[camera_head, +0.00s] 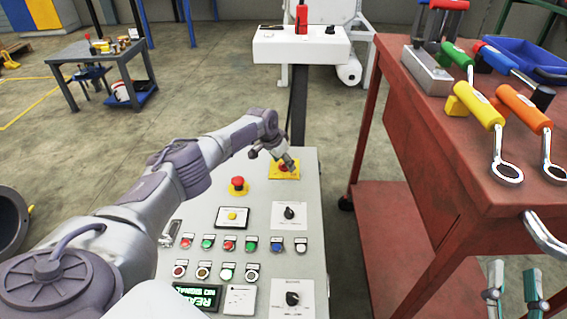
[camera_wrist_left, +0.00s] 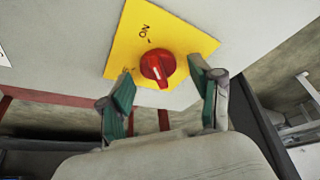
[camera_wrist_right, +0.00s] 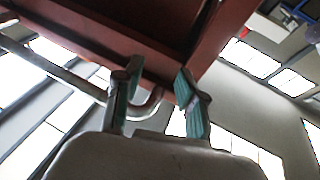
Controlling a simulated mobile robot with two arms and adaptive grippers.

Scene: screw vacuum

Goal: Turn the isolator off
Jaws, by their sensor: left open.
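The isolator is a red rotary knob (camera_wrist_left: 157,68) on a yellow plate (camera_wrist_left: 196,41) in the left wrist view. Its ridge runs from near the "ON" mark down toward my gripper; a second label is partly hidden by the left finger. In the head view the yellow plate (camera_head: 294,173) is at the panel's far end, the knob partly covered by my left gripper (camera_head: 286,161). My left gripper's open fingers (camera_wrist_left: 161,74) stand on either side of the knob, apparently not gripping it. My right gripper (camera_head: 514,283) is open and empty beside the red cart, also open in its wrist view (camera_wrist_right: 159,70).
The grey control panel (camera_head: 205,262) carries a red emergency button (camera_head: 238,185), several small buttons and two black selectors. A red cart (camera_head: 440,130) with several tools stands close on the right, its metal handle (camera_head: 545,236) near my right gripper. A white console (camera_head: 300,50) stands behind.

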